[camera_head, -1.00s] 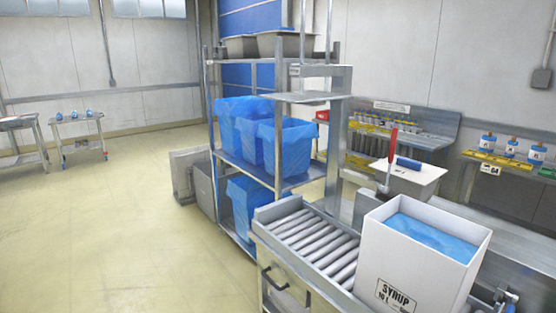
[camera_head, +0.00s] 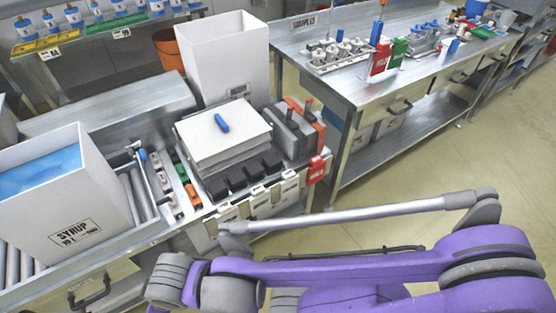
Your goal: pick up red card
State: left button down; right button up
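A red card (camera_head: 317,170) with white marking hangs at the right front corner of the near bench. Another red, card-like item (camera_head: 380,58) stands upright on the steel table at the back right, beside a green one (camera_head: 398,52). The pictures do not settle which red one is meant. My purple and grey arm crosses the lower right of the head view, in front of the near bench. No gripper fingers show in the view, so neither gripper's state is visible.
A white SYRUP box (camera_head: 92,215) with a blue liner stands on the rollers at left. A tall white box (camera_head: 228,62) stands behind a stack of white sheets (camera_head: 205,150) with a blue roll (camera_head: 221,123). The floor at right is clear.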

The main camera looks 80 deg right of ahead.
aim_at(315, 173)
jog(key=k+l+z, duration=0.15)
jog(key=z, duration=3.05)
